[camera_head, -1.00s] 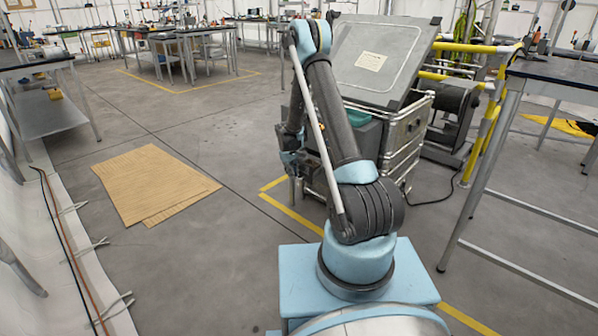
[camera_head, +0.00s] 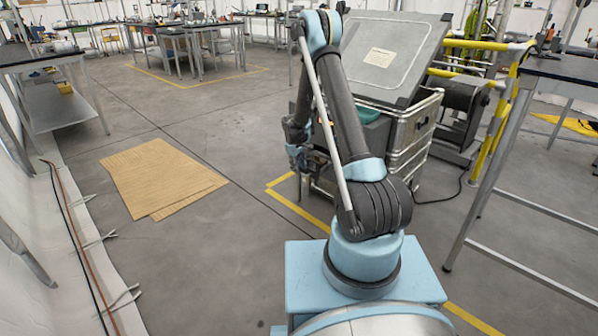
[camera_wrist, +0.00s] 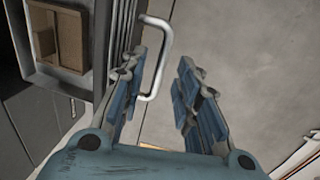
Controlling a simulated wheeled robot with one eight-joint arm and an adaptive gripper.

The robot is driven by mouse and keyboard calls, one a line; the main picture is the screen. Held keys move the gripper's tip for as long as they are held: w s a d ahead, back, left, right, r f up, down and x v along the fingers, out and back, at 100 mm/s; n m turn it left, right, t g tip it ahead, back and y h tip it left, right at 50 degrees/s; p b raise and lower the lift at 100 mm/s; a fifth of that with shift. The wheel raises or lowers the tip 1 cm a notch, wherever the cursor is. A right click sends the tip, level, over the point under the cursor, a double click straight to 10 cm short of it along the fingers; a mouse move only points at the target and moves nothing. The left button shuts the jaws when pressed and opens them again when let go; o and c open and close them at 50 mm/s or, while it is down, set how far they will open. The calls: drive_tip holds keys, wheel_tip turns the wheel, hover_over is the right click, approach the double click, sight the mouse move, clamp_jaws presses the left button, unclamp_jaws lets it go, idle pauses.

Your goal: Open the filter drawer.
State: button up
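In the wrist view a pale metal bar handle (camera_wrist: 166,48) stands out from the ribbed side of a dark grey unit (camera_wrist: 80,85). I cannot tell for sure that this is the filter drawer's front. My gripper (camera_wrist: 163,60) is open, its two blue-grey fingers apart. The outer bar of the handle shows between the fingertips, close to the left finger. I cannot tell whether it touches. In the head view my gripper (camera_head: 302,158) hangs at the left side of the metal-framed case (camera_head: 418,128), and my arm hides that side and the handle.
A grey panel (camera_head: 395,65) leans up over the case. A brown box (camera_wrist: 70,40) sits inside the grey unit. A yellow rail (camera_head: 495,125) and a dark-topped table (camera_head: 560,68) stand to the right. Cardboard (camera_head: 160,178) lies on open floor to the left.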

wheel_tip(320, 180, up, 10)
drive_tip(key=s+a, duration=0.1)
drive_tip(key=shift+s+a, duration=0.15)
idle(0.5)
drive_tip(key=s+d+r+m, duration=0.2)
drive_tip(key=s+d+r, duration=0.3)
drive_tip(key=s+r, duration=0.55)
drive_tip(key=s+d+r+m, duration=0.2)
drive_tip(key=s+d+r, duration=0.3)
drive_tip(key=s+r, duration=0.6)
drive_tip(key=s+d+f+m, duration=0.2)
drive_tip(key=s, duration=1.2)
drive_tip(key=s+d+f+m+y, duration=0.1)
drive_tip(key=s+d+f+m, duration=0.1)
drive_tip(key=s, duration=1.2)
drive_tip(key=shift+s+d+f+m+t, duration=0.2)
drive_tip(key=shift+f+m+t, duration=0.15)
drive_tip(key=shift+f, duration=0.35)
